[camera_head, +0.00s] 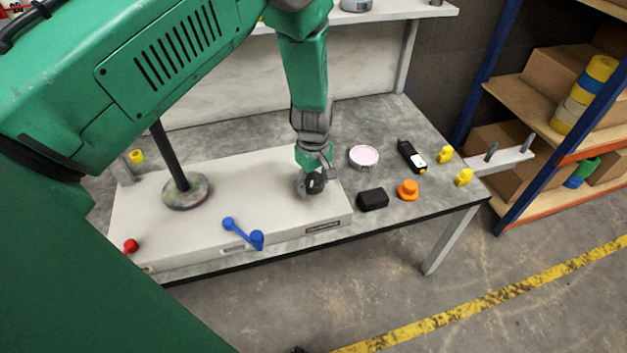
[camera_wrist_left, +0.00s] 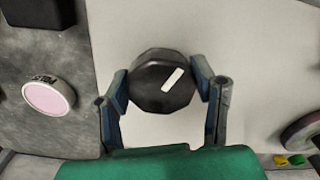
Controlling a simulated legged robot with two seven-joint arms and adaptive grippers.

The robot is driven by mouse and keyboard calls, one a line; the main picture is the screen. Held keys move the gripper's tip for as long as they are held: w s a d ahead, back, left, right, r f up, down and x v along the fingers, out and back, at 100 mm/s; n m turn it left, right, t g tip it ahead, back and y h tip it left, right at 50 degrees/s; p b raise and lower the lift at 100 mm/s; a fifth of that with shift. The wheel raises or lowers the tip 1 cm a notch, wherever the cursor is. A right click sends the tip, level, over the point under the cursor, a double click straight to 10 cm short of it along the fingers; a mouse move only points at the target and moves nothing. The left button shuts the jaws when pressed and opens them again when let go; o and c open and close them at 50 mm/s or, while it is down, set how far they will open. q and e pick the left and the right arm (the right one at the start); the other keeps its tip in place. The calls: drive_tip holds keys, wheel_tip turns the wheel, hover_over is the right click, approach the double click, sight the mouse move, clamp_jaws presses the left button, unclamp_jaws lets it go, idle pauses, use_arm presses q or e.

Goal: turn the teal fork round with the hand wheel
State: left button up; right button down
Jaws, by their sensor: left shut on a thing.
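My left gripper (camera_head: 315,180) points down onto the pale box on the table. It is shut on a black faceted knob with a white pointer mark (camera_wrist_left: 163,82), with one finger on each side of it in the left wrist view. The knob sits on the pale top surface, and the gripper partly hides it in the head view. A dark post stands on a round mottled disc (camera_head: 187,192) on the same box, left of the gripper. I cannot make out a teal fork in either view. My right gripper does not show.
The pale box (camera_head: 150,215) carries a blue lever (camera_head: 243,233) and a red knob (camera_head: 130,246). To its right on the table are a pink-topped round tin (camera_head: 364,157), a black block (camera_head: 373,199), an orange knob (camera_head: 408,190) and a black handheld device (camera_head: 411,156). Shelving (camera_head: 560,120) stands right.

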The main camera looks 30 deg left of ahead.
use_arm(q)
drive_tip(key=m, duration=0.1)
drive_tip(key=m+p, duration=0.1)
drive_tip(key=m, duration=0.1)
drive_tip(key=shift+w+a+r, duration=0.15)
drive_tip(key=shift+r, duration=0.05)
drive_tip(key=m, duration=0.1)
drive_tip(key=m+p, duration=0.1)
drive_tip(key=m, duration=0.1)
drive_tip(key=shift+w+a+m+p, duration=0.15)
drive_tip(key=shift+m+p, duration=0.15)
drive_tip(key=m, duration=0.3)
drive_tip(key=shift+p, duration=0.4)
drive_tip(key=shift+m, duration=1.6)
drive_tip(key=shift+w, duration=0.1)
drive_tip(key=o, duration=1.2)
drive_tip(key=shift+c, duration=0.2)
drive_tip(key=shift+f, duration=0.15)
